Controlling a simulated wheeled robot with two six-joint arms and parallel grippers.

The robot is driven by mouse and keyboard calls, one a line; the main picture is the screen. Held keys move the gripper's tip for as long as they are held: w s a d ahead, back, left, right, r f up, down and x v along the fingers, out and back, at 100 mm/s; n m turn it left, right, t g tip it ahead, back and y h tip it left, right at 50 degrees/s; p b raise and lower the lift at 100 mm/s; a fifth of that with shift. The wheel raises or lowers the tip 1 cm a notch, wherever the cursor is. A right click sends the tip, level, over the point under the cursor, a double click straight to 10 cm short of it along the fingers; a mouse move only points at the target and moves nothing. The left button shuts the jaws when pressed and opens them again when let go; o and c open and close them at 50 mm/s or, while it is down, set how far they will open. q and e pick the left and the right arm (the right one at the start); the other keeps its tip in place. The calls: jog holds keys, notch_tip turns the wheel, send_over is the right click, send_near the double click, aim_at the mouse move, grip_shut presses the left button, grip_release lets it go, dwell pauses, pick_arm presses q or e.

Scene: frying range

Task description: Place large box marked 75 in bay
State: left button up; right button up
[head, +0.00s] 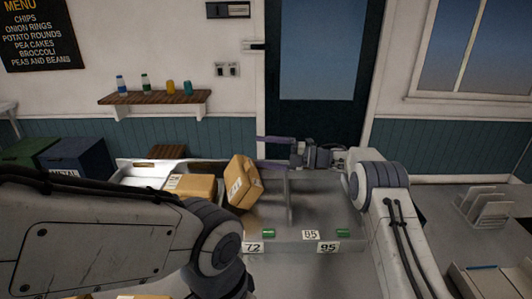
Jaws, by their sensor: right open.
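A brown cardboard box (243,182) with a dark printed mark sits tilted at the left end of the grey divided tray (300,240); its number is not clearly legible.
A white bin (128,168) holds the other box behind my left arm. A dark blue bin (77,158) and a green one (27,151) stand further left. A white rack (484,208) and a grey tray (495,281) are at right. Tray space right of the divider looks empty.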

jog(key=s+d+b, duration=0.2)
jog(key=d+b, duration=0.2)
jog(key=d, duration=0.7)
jog(key=w+a+r+m+t+h, duration=0.3)
jog(key=w+a+r+m+t, duration=0.2)
jog(key=a+r+m+t, duration=0.4)
jog(key=s+a+m+t+h, duration=0.1)
jog(key=s+a+m+h, duration=0.2)
jog(key=s+m+h, duration=0.35)
jog(key=s+d+f+m+g+h, duration=0.2)
jog(key=s+f+m+g, duration=0.1)
jog(key=s, duration=1.2)
jog(key=s+d+f+m+g+h, duration=0.2)
jog(key=s+f, duration=0.5)
jog(key=s, duration=0.8)
jog(key=s+d+f+m+g+h, duration=0.3)
jog(key=s+f+m+g, duration=0.3)
jog(key=s, duration=0.9)
jog(key=shift+s+g, duration=0.15)
jog(key=shift+g, duration=0.95)
